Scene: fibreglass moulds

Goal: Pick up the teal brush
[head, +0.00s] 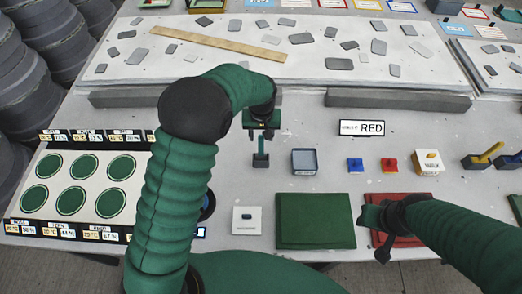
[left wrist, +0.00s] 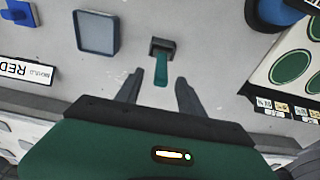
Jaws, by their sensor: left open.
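The teal brush (head: 260,150) stands with its handle up in a small dark holder (head: 260,162) on the pale table, left of the centre. In the left wrist view the brush handle (left wrist: 161,70) points toward my gripper from the dark holder (left wrist: 162,46). My left gripper (head: 262,132) is just behind the brush in the head view. In the left wrist view my left gripper (left wrist: 158,92) is open, with the handle's end between its fingertips and no finger visibly touching it. My right gripper (head: 376,228) hovers over the red mat; its jaws are unclear.
A grey-blue tray (head: 304,162) stands right of the brush. A green mat (head: 315,222) is in front. A yellow brush (head: 488,154) stands far right.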

